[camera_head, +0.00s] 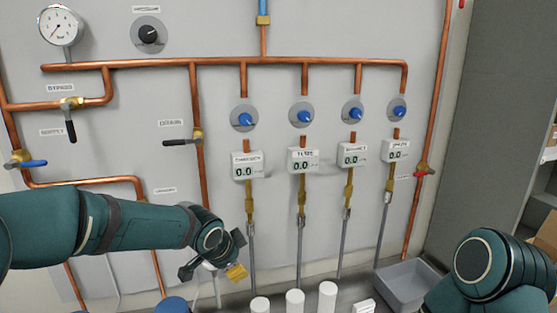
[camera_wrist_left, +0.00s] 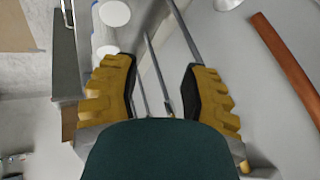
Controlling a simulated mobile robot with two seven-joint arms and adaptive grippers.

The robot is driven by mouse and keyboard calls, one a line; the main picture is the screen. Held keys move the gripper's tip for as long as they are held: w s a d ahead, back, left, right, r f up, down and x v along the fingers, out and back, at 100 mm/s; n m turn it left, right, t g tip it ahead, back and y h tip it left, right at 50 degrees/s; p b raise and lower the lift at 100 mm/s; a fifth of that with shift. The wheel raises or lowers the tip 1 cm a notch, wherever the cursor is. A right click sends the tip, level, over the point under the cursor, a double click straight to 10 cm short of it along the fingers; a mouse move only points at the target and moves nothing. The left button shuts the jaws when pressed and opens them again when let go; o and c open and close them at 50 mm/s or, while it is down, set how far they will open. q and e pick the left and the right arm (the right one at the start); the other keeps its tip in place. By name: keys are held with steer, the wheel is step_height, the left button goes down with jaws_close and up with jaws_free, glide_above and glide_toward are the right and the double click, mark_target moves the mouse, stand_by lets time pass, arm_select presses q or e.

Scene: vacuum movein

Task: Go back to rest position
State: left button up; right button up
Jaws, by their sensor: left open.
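My left arm comes in from the left in the head view, and its gripper (camera_head: 236,271) is in front of the lower part of the pipe panel. In the left wrist view the two yellow fingers of the left gripper (camera_wrist_left: 160,92) stand apart with nothing between them. Thin grey tubes show beyond the gap. My right arm shows only in part at the lower right of the head view, and its gripper is out of the frame.
The wall panel carries copper pipes (camera_head: 150,65), a pressure gauge (camera_head: 61,25), blue knobs (camera_head: 244,118) and lever valves. White cylinders (camera_head: 295,301) stand below. A grey bin (camera_head: 410,283) is at the lower right, near my right arm. A shelf with boxes is at the right edge.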

arm_select(q)
steer(key=s+f+n+g+b, duration=0.1)
steer(key=s+f+n, duration=0.3)
steer(key=s+f, duration=0.4)
steer(key=s+f+n+g+h+b, duration=0.1)
steer(key=s+f+n, duration=0.4)
steer(key=f, duration=1.1)
steer(key=s+f+n+g+h+b, duration=0.1)
steer(key=s+f+n, duration=0.4)
steer(key=s+f, duration=0.5)
step_height(320, 180, down, 2)
steer(key=shift+s+d+f+g+b, duration=0.15)
steer(key=shift+s+d+g+b, duration=0.3)
steer(key=shift+b, duration=0.7)
steer(key=shift+w, duration=0.1)
